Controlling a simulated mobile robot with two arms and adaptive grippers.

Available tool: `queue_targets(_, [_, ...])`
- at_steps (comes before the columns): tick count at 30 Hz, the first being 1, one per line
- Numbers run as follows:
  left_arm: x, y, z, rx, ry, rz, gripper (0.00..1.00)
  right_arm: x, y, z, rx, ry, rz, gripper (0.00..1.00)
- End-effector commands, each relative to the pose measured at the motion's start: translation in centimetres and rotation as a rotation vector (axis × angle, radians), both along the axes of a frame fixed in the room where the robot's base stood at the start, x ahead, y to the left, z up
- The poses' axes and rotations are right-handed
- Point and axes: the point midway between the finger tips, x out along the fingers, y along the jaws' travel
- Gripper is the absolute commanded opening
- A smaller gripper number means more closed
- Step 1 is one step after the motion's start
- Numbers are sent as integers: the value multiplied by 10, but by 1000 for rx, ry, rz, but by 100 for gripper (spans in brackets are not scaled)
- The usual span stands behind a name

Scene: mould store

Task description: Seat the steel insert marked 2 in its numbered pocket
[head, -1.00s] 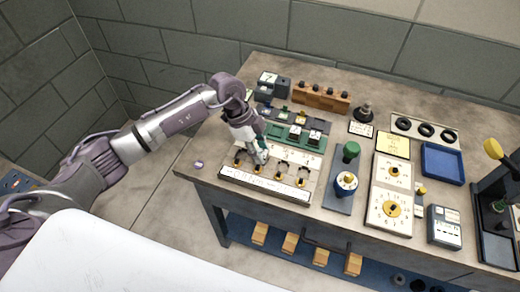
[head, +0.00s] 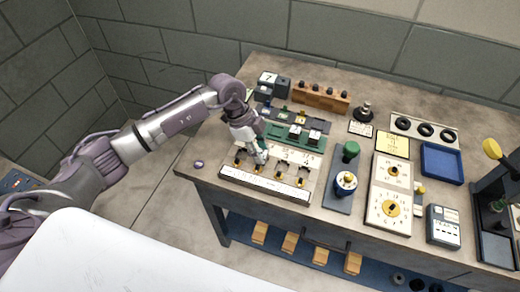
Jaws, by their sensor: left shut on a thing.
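My left gripper (head: 260,157) is shut at the pale pocket board (head: 270,190) near the bench's front left. What it grips is mostly hidden by the fingers; it appears to be a steel insert, and its mark cannot be read. The fingertips are low over the left half of the board, near the second pocket from the left; whether the insert touches the board cannot be told. The board has a row of dark pockets with yellow parts. Two other inserts (head: 296,131) (head: 314,136) with dark marks stand in the green rack (head: 285,138) behind. My right gripper is out of view.
Behind the rack stand dark blocks (head: 267,80) and a wooden holder with knobs (head: 321,97). Right of the board is a plate with a green knob (head: 351,150), then a dial panel (head: 390,190) and a blue tray (head: 442,163). The bench's front edge is close.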

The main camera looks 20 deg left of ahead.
Motion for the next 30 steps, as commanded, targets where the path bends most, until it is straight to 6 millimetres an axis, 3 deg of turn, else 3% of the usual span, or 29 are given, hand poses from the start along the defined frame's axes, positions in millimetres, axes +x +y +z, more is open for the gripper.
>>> queue_targets(30, [0,0,3,-1,0,-1,0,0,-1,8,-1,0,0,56])
